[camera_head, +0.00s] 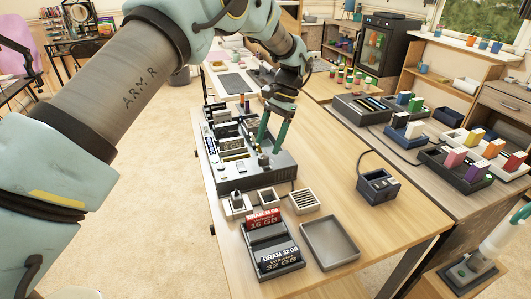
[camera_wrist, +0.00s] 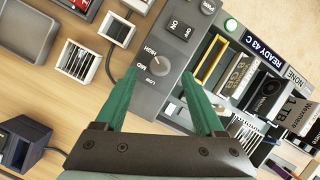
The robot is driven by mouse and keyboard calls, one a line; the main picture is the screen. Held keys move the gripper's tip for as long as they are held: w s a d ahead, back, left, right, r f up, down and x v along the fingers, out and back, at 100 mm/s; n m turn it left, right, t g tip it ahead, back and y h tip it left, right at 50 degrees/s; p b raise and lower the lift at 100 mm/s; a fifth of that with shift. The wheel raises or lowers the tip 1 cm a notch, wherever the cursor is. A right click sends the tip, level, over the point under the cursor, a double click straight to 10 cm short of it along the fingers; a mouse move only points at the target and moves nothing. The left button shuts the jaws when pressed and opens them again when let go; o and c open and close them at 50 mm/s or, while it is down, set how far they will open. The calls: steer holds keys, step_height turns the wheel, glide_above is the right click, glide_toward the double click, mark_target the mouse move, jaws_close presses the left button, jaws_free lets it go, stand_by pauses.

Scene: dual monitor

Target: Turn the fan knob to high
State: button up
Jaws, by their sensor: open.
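The fan knob (camera_wrist: 160,66) is a small round grey knob on the dark grey panel (camera_wrist: 150,101) of the device. HIGH, MID and LOW are printed around its left side in the wrist view. I cannot tell clearly which label its pointer faces. My gripper (camera_wrist: 161,72) is open, with its green fingertips on either side of the knob in that view. I cannot tell whether they touch it. In the head view my gripper (camera_head: 269,150) reaches down over the near end of the device (camera_head: 275,175), and the knob is hard to make out there.
A slotted white box (camera_head: 304,201), an empty grey tray (camera_head: 330,262) and a dark box (camera_head: 378,187) stand on the table.

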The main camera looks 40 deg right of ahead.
steer(key=v, duration=0.6)
steer(key=shift+r+b, duration=0.3)
steer(key=shift+b, duration=0.15)
steer(key=shift+d, duration=0.15)
steer(key=w+a+r+n+h, duration=0.1)
steer(key=w+a+n, duration=0.1)
steer(key=w+a, duration=0.45)
steer(key=w+a+r+n+h, duration=0.1)
steer(key=w+a+n, duration=0.2)
steer(key=a, duration=0.7)
steer(key=w+a+r+n+h, duration=0.1)
steer(key=w+a+n, duration=0.1)
steer(key=w+a, duration=0.5)
steer(key=s+a+n, duration=0.3)
steer(key=s+a, duration=0.1)
steer(key=a, duration=0.6)
steer(key=s+a+f+n+t+h, duration=0.1)
steer(key=s+a+n, duration=0.2)
steer(key=a, duration=0.7)
steer(key=s+a+f+n, duration=0.1)
steer(key=s+a, duration=0.4)
steer(key=a, duration=0.5)
steer(key=shift+n+h, duration=0.4)
steer(key=shift+n, duration=0.5)
